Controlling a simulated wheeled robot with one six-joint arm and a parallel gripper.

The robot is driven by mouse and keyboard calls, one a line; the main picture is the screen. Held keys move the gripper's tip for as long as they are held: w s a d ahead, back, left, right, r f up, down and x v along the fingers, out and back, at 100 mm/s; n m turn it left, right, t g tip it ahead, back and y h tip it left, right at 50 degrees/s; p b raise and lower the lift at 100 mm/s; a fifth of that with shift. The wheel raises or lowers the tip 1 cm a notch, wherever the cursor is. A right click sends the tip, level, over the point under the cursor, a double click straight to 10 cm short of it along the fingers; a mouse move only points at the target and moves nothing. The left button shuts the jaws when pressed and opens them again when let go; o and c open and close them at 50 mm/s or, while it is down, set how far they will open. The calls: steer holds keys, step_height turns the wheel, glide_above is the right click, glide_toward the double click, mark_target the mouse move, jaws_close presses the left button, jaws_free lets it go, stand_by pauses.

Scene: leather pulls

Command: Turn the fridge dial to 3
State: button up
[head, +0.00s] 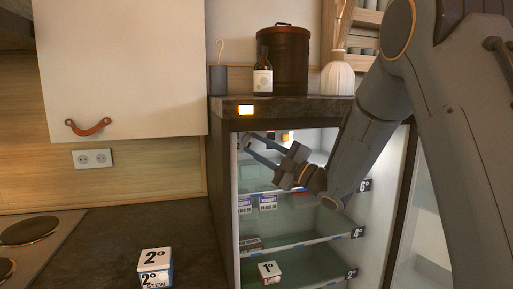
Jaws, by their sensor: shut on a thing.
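The fridge (223,190) stands open under the dark counter, its lit inside showing shelves tagged 6°, 4° and 2°. My gripper (247,143) reaches in from the right at the top of the fridge. Its two fingers point left and close at the left inner wall, on what appears to be the dial. The dial is small, dim and mostly hidden by the fingertips. Its number marks and its present setting cannot be read. A small lit display (246,110) glows on the fridge's top edge, with no readable figure.
Inside the fridge, labelled packs (267,203) sit on the middle shelf and a 1° box (269,271) sits low down. A 2° box (155,262) stands on the left worktop (95,240) by the hob. A bottle (263,75) and a brown canister (290,55) stand above the fridge.

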steer(key=shift+r+n+g+h+b, duration=0.25)
steer(key=shift+n+g+h+b, duration=0.35)
steer(key=shift+n+g, duration=0.6)
steer(key=o, duration=1)
steer(key=shift+o, duration=0.2)
steer(key=shift+d, duration=0.1)
steer(key=b+v, duration=0.2)
steer(key=v, duration=0.5)
steer(key=shift+s+d+f, duration=0.2)
steer(key=shift+d, duration=0.1)
steer(key=shift+c, duration=0.2)
